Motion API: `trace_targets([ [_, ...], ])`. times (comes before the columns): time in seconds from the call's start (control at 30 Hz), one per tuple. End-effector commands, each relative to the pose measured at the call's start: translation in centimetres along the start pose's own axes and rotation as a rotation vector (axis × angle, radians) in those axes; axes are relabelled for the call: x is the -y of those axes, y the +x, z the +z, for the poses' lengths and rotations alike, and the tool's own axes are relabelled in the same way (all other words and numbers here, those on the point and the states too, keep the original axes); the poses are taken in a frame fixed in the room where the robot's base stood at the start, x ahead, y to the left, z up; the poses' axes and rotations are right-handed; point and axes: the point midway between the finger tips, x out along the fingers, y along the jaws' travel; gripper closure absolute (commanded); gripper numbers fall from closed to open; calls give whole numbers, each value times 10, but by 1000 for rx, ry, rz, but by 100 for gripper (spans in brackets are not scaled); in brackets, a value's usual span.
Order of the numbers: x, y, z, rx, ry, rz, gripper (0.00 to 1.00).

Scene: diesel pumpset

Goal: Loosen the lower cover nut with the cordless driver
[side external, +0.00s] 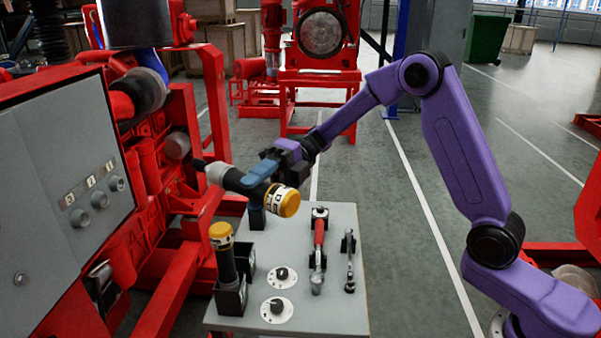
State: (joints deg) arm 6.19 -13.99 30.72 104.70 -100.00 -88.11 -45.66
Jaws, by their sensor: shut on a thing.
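I cannot tell whether the tip touches anything. The lower cover nut cannot be made out at this size.
On the grey table (342,300) stand a second yellow-topped tool (225,255) in a black holder, a red-handled wrench (318,245), a smaller wrench (349,262) and two round dials (282,277). A grey control panel (60,170) fills the left.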

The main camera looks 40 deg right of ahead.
Motion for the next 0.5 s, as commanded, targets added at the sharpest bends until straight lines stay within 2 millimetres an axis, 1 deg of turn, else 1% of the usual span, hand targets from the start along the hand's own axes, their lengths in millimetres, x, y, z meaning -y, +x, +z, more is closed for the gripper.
trace_targets([
  [0.03,-4,21,3,-61,-16,-13,100],
  [0.17,-10,68,6,-192,-40,-56,100],
  [0.3,-16,120,4,-321,-70,-100,100],
  [0.4,-20,154,0,-396,-92,-130,100],
  [0.5,-24,181,-4,-451,-109,-153,100],
])
